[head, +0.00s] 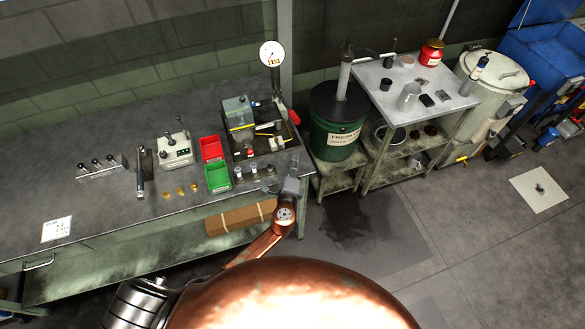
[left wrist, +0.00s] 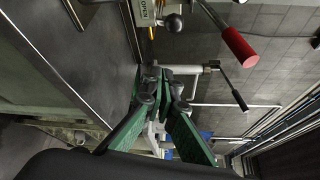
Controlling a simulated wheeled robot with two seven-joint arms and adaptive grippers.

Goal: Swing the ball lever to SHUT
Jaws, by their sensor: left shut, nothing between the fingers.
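In the left wrist view a shiny metal ball (left wrist: 174,22) shows near the top edge, beside a small lettered plate (left wrist: 146,12). I take it for the ball of the lever; its lettering is not clearly readable and its setting cannot be told. The bolt former (head: 258,130) stands at the right end of the workbench; its ball is too small to pick out in the head view. My left gripper (head: 296,162) is at the bench's right front corner. In the left wrist view its green fingers (left wrist: 165,74) are closed and empty, apart from the ball. My right gripper is not seen.
A red-handled lever (left wrist: 240,46) sticks out at the former's right side. Red (head: 211,148) and green (head: 218,178) bins stand left of it. A green drum (head: 334,140) and a shelf table (head: 380,88) stand to the right. The bench's left front is mostly clear.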

